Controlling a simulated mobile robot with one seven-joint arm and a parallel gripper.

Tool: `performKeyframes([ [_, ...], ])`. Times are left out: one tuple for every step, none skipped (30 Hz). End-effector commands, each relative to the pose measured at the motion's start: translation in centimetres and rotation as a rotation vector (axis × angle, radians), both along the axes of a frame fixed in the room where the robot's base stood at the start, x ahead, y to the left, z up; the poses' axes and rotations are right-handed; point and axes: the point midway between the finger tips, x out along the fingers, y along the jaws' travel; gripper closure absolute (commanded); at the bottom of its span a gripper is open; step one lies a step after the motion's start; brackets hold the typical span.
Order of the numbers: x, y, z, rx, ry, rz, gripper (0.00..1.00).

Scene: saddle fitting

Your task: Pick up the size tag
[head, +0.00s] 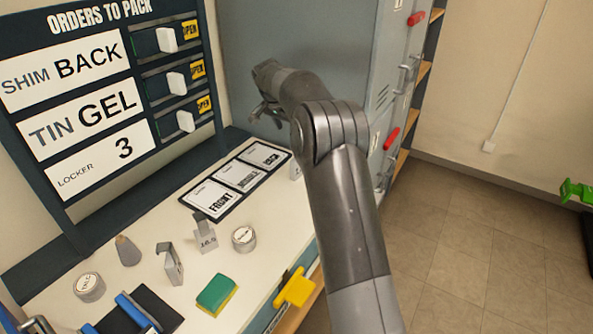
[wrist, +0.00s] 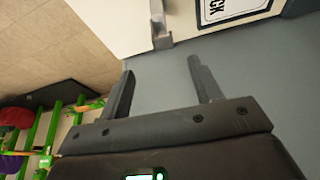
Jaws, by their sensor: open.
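One size tag (head: 205,238), a small grey bent stand marked "16.5", stands upright on the white counter in the head view. Another pale tag-like piece (head: 296,172) stands by the card strip, mostly hidden behind my arm. In the wrist view a grey upright piece (wrist: 160,30) stands at the counter edge beside the "BACK" card (wrist: 232,8); it seems to be that second piece. I cannot read any mark on it. My gripper (head: 266,112) is raised near the grey locker. In the wrist view my gripper (wrist: 162,75) is open and empty, its fingertips short of the grey piece.
The order board (head: 100,90) stands at the left. The counter holds two round tins (head: 244,238) (head: 89,287), a cone (head: 128,250), a metal clip (head: 170,264), a green-yellow sponge (head: 216,294) and a blue-handled tool (head: 138,312).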

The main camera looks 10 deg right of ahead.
Motion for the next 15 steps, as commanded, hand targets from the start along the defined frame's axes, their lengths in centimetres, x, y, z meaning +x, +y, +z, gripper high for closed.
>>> performKeyframes([
  [0.6, -0.1, -0.8, 0.0, 0.0, -0.014, 0.41],
  [0.9, -0.1, -1.2, 0.0, -0.002, -0.021, 0.41],
  [1.2, -0.2, -1.5, 0.0, -0.003, -0.029, 0.41],
  [1.3, -0.2, -1.7, 0.0, -0.003, -0.034, 0.41],
  [1.4, -0.2, -1.9, 0.0, -0.003, -0.037, 0.41],
  [1.5, -0.3, -2.1, 0.0, -0.003, -0.04, 0.41],
  [1.6, -0.3, -2.3, 0.0, -0.003, -0.042, 0.41],
  [1.6, -0.4, -2.5, 0.0, -0.003, -0.043, 0.41],
  [1.7, -0.5, -2.8, 0.0, -0.003, -0.044, 0.41],
  [1.8, -0.7, -3.2, 0.0, -0.002, -0.044, 0.41],
  [1.9, -0.8, -3.6, 0.0, -0.001, -0.044, 0.41],
  [2.0, -1.0, -4.2, 0.0, 0.0, -0.043, 0.41],
  [2.1, -1.1, -4.7, 0.0, -0.002, -0.043, 0.41],
  [2.3, -1.3, -5.1, 0.0, -0.002, -0.043, 0.41],
  [2.4, -1.5, -5.7, -0.001, -0.001, -0.042, 0.41],
])
